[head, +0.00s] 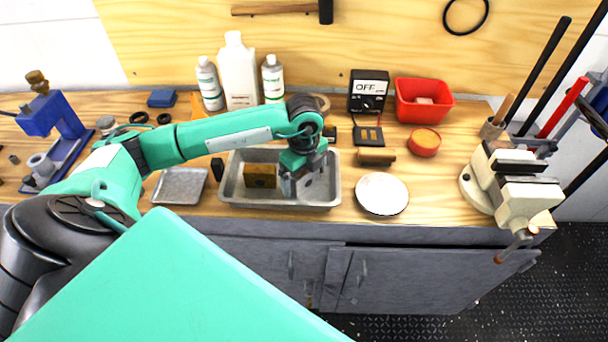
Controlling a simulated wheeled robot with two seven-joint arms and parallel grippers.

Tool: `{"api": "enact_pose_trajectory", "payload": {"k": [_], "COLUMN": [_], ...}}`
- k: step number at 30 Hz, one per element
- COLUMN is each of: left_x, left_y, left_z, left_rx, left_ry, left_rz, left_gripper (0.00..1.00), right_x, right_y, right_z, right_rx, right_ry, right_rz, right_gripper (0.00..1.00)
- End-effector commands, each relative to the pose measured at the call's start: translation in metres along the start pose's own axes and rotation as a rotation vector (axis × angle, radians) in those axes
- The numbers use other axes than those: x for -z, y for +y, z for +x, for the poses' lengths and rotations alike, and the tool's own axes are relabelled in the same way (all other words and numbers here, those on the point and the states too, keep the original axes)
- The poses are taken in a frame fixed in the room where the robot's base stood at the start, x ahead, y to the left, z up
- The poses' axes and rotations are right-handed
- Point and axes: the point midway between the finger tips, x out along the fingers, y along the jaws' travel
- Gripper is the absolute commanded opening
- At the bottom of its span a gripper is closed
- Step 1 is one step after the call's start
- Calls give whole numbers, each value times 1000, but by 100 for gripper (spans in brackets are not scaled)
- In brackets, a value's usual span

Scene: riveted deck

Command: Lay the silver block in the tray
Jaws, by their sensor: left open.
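The grey metal tray (232,196) sits on the wooden bench near its front edge, in the middle of the head view. A brass-coloured block (260,175) stands inside it, left of centre. My left gripper (303,185) reaches down into the right part of the tray and is open. A grey block-like shape (315,188) shows at its fingers, low in the tray; it looks like the silver block. The fingers partly cover it, so I cannot tell whether they touch it. My right gripper is out of view.
A shallow metal dish (180,186) and a small black block (217,168) are left of the tray. A round white plate (382,194) and a brown cylinder (376,156) are right. Bottles (238,75) and a red bin (423,108) stand behind; a vise (515,190) is far right.

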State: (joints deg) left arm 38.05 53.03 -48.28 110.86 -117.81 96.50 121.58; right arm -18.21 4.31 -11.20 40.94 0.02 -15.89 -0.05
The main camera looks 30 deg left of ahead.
Motion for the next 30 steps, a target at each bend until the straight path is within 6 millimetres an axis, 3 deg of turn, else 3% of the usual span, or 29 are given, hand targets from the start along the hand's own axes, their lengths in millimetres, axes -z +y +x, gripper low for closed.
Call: {"api": "enact_pose_trajectory", "payload": {"k": [6,16,21,30], "left_x": [0,0,0,0], "left_y": [-1,-1,0,0], "left_z": [-35,-102,-118,-122], "left_rx": [6,4,2,0], "left_ry": [-2,-2,-1,0], "left_rz": [0,0,0,0], "left_gripper": [94,94,94,94], "right_x": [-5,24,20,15], "right_y": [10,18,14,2], "right_z": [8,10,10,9], "right_rx": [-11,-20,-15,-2], "right_ry": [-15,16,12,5], "right_rz": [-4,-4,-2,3], "right_gripper": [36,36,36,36]}}
